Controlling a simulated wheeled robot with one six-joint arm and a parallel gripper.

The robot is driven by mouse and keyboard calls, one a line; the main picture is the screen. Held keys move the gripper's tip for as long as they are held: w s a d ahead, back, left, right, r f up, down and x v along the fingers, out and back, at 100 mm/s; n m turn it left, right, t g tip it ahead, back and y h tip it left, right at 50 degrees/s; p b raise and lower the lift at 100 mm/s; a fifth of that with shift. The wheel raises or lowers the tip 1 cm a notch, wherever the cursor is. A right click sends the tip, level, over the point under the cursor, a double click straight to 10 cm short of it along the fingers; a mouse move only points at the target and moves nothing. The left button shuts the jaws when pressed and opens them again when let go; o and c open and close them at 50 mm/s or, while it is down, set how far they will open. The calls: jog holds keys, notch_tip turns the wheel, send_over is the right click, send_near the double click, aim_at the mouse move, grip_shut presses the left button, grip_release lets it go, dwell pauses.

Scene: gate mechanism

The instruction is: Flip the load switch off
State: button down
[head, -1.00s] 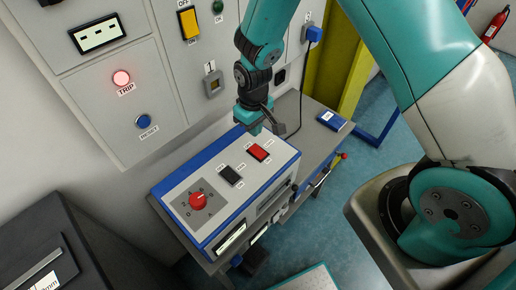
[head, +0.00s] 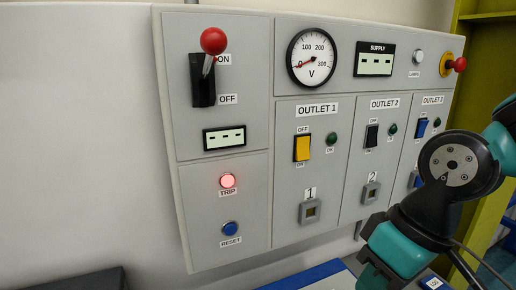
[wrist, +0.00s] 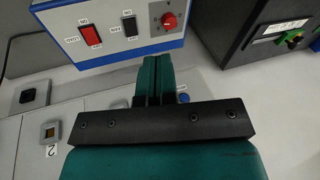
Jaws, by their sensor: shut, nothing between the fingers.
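In the wrist view a blue and white bench unit carries a red rocker switch (wrist: 91,36), a black rocker switch (wrist: 130,27) and a red rotary knob (wrist: 169,20). In the head view my gripper (head: 376,276) is at the bottom edge, partly cut off; the rockers are out of that view.
A grey wall panel (head: 250,190) holds a red-knobbed lever (head: 213,42), a voltmeter (head: 312,57) near zero, a lit TRIP lamp (head: 228,181), a blue RESET button (head: 230,229) and outlet switches. A dark box (wrist: 262,30) stands right of the unit in the wrist view.

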jog(key=shift+n, duration=0.3)
jog(key=s, duration=0.4)
jog(key=shift+s+d+r+b, duration=0.1)
jog(key=shift+s+r+b, duration=0.15)
jog(key=shift+r+b, duration=0.1)
jog(key=w+d+f+n+h, duration=0.1)
jog(key=w+f+n, duration=0.4)
jog(key=w, duration=0.5)
jog(key=w+d+f+n+t+h+b, duration=0.1)
jog(key=w+d+f+n, duration=0.3)
jog(key=w+n, duration=0.6)
notch_tip(320, 180, down, 2)
jog(key=shift+d+f+n+h, duration=0.25)
jog(key=shift+n+h, duration=0.05)
jog(key=shift+h, duration=0.3)
jog(key=f+p, duration=0.1)
jog(key=f, duration=0.3)
jog(key=w+f+p, duration=0.1)
jog(key=f, duration=0.4)
jog(key=f+p, duration=0.1)
jog(key=f, duration=0.3)
jog(key=shift+w+a+f, duration=0.35)
jog(key=shift+a+f, duration=0.05)
